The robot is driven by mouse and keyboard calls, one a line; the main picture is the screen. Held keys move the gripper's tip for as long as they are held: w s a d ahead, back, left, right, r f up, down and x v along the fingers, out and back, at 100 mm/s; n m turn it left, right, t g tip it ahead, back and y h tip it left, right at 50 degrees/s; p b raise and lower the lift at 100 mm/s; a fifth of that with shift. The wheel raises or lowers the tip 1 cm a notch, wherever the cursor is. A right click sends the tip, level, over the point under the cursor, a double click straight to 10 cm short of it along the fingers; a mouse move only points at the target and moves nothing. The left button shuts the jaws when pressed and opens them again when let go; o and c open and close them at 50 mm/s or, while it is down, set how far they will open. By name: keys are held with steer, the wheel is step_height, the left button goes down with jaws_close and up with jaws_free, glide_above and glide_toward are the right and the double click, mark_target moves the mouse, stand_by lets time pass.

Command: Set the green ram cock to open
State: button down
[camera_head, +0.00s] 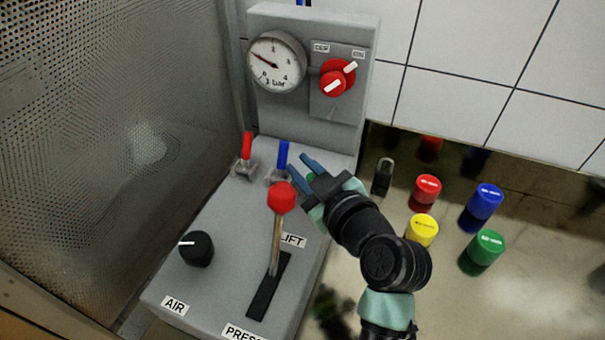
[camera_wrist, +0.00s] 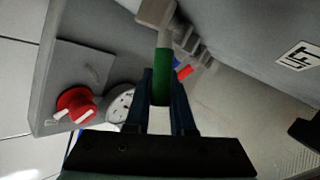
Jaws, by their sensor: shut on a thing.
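The green ram cock has a green-sleeved handle (camera_wrist: 161,78) on a pale metal valve body (camera_wrist: 156,14) in the wrist view. My gripper (camera_wrist: 162,84) is shut on the green handle, with one blue finger on each side of it. In the head view my gripper (camera_head: 302,168) is at the right edge of the grey console, and only a small bit of green (camera_head: 310,177) shows between its fingers. The valve body is hidden there. The red cock (camera_head: 246,146) and the blue cock (camera_head: 283,154) stand upright to the left in that view.
A red-balled lever (camera_head: 281,196) rises close to the left of my gripper. A gauge (camera_head: 276,62) and red selector (camera_head: 334,80) are on the back panel. A black knob (camera_head: 197,248) is at the front left. Several coloured caps stand on the right. A mesh screen (camera_head: 100,130) bounds the left.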

stand_by(0.3)
steer(key=c, duration=1.1)
jaws_free()
steer(key=shift+o, duration=0.2)
steer(key=shift+s, duration=0.1)
steer(key=b+v, duration=0.1)
steer(key=v, duration=1.2)
